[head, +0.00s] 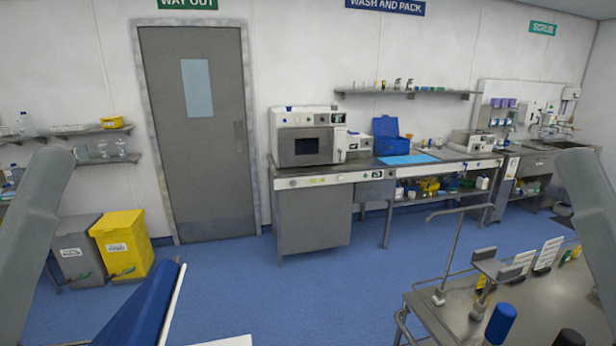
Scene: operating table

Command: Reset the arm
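My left arm (38,220) shows as a grey link rising along the left edge of the head view. My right arm (592,225) shows as a grey link at the right edge. Both grippers are out of the picture, so their state is hidden. Neither visible link touches anything that I can make out.
A metal table (545,300) with a raised rail and blue and black capped items stands at lower right. A blue padded edge (145,305) is at lower left. Yellow (124,250) and grey bins stand by the door (205,130). Blue floor (300,290) between is clear.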

